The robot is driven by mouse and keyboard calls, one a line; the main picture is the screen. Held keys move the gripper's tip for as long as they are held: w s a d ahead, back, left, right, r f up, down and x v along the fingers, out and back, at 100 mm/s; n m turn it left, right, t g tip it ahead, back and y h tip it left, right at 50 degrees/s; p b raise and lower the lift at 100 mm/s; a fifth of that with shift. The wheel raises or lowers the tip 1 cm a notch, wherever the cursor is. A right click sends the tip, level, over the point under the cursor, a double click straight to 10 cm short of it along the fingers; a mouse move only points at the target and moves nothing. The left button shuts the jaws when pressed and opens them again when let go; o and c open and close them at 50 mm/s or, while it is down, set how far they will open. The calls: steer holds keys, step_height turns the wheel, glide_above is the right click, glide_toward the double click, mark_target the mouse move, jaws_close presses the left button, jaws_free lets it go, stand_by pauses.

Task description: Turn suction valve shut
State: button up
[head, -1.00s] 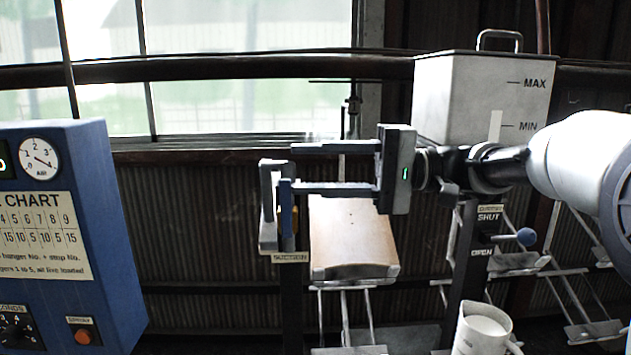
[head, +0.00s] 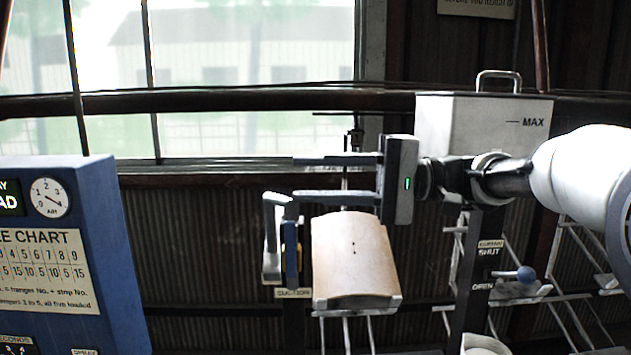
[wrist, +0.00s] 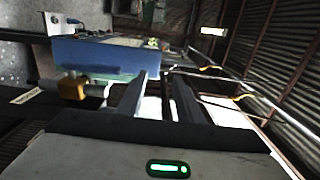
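The suction valve shows in the head view left of my gripper, with an upright blue lever (head: 291,258) and a yellow body (head: 300,258) mostly hidden behind it. A partly covered label (head: 293,293) sits below it. My gripper (head: 293,178) points left with its two fingers apart and nothing visible between them. The lower finger's tip overlaps the lever's top; I cannot tell whether they touch. In the wrist view the yellow valve body (wrist: 72,88) lies left of my open fingers (wrist: 160,95).
A blue control cabinet (head: 120,250) stands at left. A tan board (head: 353,255) hangs below my gripper. A pale tank (head: 485,125) stands behind the arm. A long dark pipe (head: 230,101) crosses behind.

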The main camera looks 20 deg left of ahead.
step_height(320, 180, up, 15)
steer(key=p, duration=0.9)
stand_by(0.8)
steer(key=shift+f, duration=0.15)
